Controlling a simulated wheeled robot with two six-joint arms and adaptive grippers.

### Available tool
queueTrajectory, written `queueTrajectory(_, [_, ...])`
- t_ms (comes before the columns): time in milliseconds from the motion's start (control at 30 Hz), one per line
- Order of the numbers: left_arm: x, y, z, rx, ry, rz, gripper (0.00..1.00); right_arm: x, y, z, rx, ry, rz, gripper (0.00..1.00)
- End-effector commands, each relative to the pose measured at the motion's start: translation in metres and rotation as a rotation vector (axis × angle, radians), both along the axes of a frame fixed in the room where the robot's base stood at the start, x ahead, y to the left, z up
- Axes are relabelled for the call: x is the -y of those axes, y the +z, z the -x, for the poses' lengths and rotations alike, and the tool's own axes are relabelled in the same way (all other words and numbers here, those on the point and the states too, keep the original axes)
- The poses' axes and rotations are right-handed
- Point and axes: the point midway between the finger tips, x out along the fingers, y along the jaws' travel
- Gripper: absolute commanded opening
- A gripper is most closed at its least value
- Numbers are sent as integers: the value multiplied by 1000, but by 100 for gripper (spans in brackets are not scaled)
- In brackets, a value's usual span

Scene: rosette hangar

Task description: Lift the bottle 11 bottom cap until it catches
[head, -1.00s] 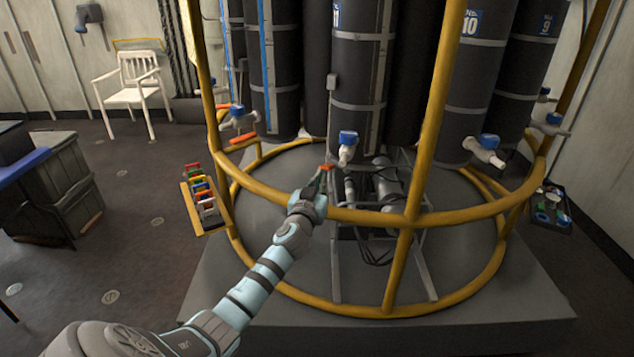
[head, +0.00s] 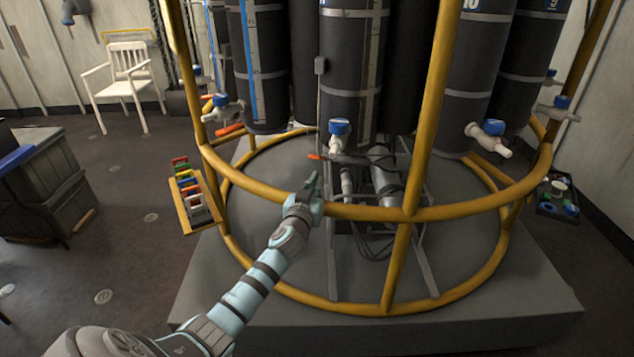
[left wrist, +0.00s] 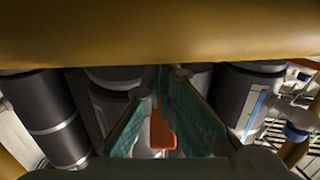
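Bottle 11 (head: 340,60) is the dark grey cylinder at the centre of the rosette in the head view, its number label cut off at the top edge. Below it, a dark bar with an orange end (head: 315,156) projects left, beneath the blue-topped valve; I take this as the bottom cap's handle. My left gripper (head: 313,178) is just below and nearer than the orange end, apart from it. In the left wrist view, its green fingers (left wrist: 164,105) are spread, with an orange piece (left wrist: 162,135) showing between them. My right gripper is not in view.
The yellow ring rail (head: 360,212) passes close by my left gripper and fills the top of the wrist view. A yellow upright (head: 428,120) stands to the right. White pipes and black hoses (head: 385,185) lie under the bottle.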

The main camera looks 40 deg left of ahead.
Motion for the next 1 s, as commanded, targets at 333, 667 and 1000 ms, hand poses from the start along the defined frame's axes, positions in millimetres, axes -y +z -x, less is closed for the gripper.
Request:
queueTrajectory(333, [4, 3, 2, 5, -6, -2, 0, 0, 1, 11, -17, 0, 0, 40])
queueTrajectory(667, [19, 3, 37, 4, -7, -3, 0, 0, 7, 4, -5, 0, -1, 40])
queueTrajectory(1000, [34, 3, 75, 4, -7, -4, 0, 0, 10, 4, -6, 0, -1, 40])
